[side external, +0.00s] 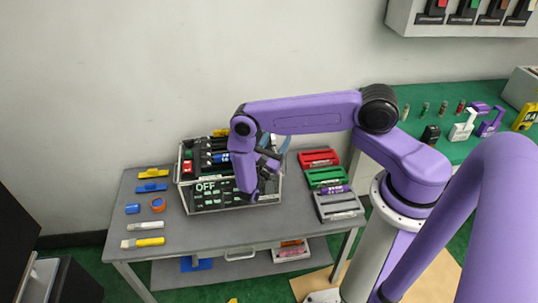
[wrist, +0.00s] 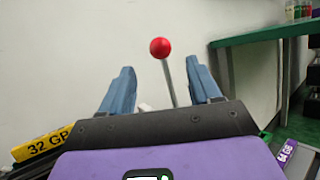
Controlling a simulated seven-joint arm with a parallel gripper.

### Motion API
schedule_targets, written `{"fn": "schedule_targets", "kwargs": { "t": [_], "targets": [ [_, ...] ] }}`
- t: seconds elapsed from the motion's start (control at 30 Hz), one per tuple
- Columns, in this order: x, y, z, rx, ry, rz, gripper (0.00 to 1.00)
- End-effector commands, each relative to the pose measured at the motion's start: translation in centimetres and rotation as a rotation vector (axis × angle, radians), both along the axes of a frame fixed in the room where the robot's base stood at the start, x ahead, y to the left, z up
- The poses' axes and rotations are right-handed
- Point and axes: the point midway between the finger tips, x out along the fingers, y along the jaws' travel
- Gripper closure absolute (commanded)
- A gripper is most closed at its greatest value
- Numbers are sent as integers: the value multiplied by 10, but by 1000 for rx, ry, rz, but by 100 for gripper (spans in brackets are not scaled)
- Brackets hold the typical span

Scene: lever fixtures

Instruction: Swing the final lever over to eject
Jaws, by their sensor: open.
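A lever (wrist: 168,85) with a thin grey rod and a round red knob (wrist: 160,47) stands up in the wrist view, tilted slightly left. My gripper (wrist: 160,66) is open, with its two blue fingers apart. The rod shows between the fingers and the knob above their tips; I cannot tell how far beyond them it is. The lever's base is hidden behind my gripper. In the side view my gripper (side external: 274,145) is over the right part of a black panel (side external: 205,190) marked OFF in a wire-frame case. The lever cannot be made out there.
A yellow 32 GB block (wrist: 42,146) lies at lower left in the wrist view. Red, green and grey trays (side external: 338,206) stand right of the case. Small coloured items line the grey table's left side (side external: 150,242). A green bench (side external: 440,100) stands at the right.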

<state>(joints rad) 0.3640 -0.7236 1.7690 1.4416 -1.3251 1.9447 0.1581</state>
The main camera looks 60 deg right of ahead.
Motion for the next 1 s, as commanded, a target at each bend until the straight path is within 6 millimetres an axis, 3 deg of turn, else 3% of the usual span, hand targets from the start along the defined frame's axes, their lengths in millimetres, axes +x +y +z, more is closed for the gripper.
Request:
{"fn": "schedule_targets", "kwargs": {
  "t": [0.1, 0.3, 0.73, 0.77, 0.93, 1.0],
  "targets": [
    [-3, 23, -9, -1, 1, 4, 38],
    [-6, 47, -20, 0, 0, 3, 38],
    [-8, 56, -23, 0, 1, 0, 38],
    [-8, 56, -23, 0, 1, 0, 44],
    [-7, 56, -12, 0, -1, 0, 99],
    [-7, 56, 2, 0, 0, 0, 100]
  ]
}}
